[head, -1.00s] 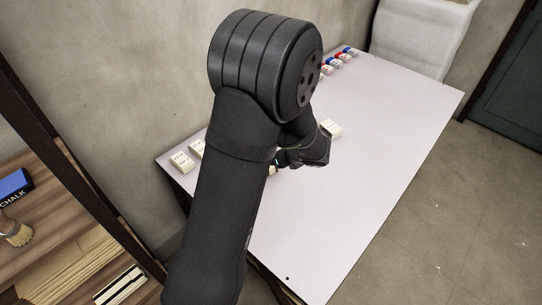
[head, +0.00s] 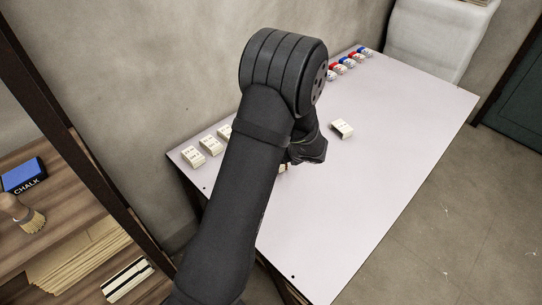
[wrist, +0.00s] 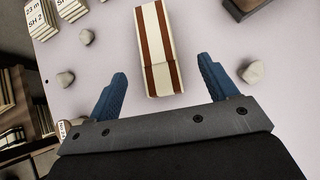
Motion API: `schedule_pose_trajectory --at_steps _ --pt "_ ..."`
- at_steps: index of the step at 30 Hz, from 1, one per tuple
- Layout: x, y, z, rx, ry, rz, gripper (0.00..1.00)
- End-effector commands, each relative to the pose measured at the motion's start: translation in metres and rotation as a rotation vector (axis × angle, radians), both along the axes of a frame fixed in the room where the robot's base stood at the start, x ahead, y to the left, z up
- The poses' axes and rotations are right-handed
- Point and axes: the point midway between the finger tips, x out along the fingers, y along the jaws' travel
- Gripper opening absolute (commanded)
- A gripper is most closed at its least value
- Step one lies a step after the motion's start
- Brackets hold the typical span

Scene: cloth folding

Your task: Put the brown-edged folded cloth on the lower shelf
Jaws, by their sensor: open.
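The brown-edged folded cloth (wrist: 158,45) is a white strip with a brown stripe along each long side. It lies on the pale table in the wrist view, just ahead of my gripper. My gripper (wrist: 162,67) is open, its two blue fingers spread wide to either side of the cloth's near end, with nothing held. In the head view my arm hides the fingers and most of what lies beneath them. A wooden shelf unit (head: 70,225) stands at the left of the head view; which board is the lower shelf I cannot tell for sure.
A chalk box (head: 23,176), a brush (head: 30,218) and a black-and-white striped item (head: 127,279) lie on the shelves. Small stones (wrist: 254,72) flank my fingers.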

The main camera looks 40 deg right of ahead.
Motion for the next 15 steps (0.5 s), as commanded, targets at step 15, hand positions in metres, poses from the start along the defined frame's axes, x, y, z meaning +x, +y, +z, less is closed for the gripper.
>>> schedule_pose_trajectory --at_steps 15 --pt "0.037 -0.006 -0.039 0.001 0.0 0.001 0.78"
